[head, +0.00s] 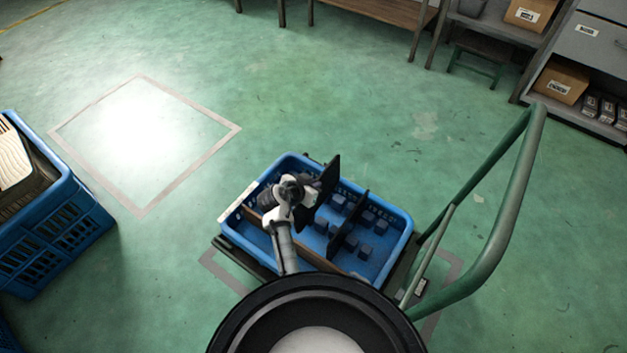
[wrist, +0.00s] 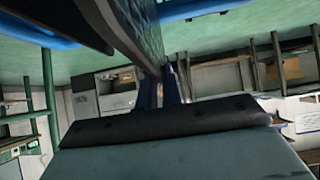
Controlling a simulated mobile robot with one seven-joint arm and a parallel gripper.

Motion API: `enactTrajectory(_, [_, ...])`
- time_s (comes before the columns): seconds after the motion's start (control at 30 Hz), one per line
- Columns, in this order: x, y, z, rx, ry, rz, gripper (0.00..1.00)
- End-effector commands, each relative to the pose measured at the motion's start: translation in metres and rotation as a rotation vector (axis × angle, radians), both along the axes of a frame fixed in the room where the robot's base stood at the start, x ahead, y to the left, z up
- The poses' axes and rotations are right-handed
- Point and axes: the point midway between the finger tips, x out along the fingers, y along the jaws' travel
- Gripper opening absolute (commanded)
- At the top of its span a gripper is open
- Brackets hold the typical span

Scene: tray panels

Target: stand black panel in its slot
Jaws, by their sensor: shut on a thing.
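In the wrist view my fingers (wrist: 159,88) meet at a panel (wrist: 140,35) that runs up toward the top edge. A second black panel (head: 350,222) stands upright across the crate, right of my gripper. The held panel's lower edge and the slot under it are hidden or too small to tell.
Several dark blocks (head: 366,251) lie on the crate floor on both sides of the standing panel. The crate rests on a cart with a green handle (head: 506,215) at right. Another blue crate (head: 60,240) stands far left. Open floor lies behind.

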Motion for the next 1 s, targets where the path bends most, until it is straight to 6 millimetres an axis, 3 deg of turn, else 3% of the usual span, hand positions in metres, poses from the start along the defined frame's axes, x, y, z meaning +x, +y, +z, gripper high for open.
enactTrajectory(0.03, [-0.0172, 0.0027, -0.0395, -0.006, 0.059, 0.011, 0.00])
enactTrajectory(1.0, [-0.0178, -0.0051, -0.0353, 0.038, 0.134, 0.002, 0.00])
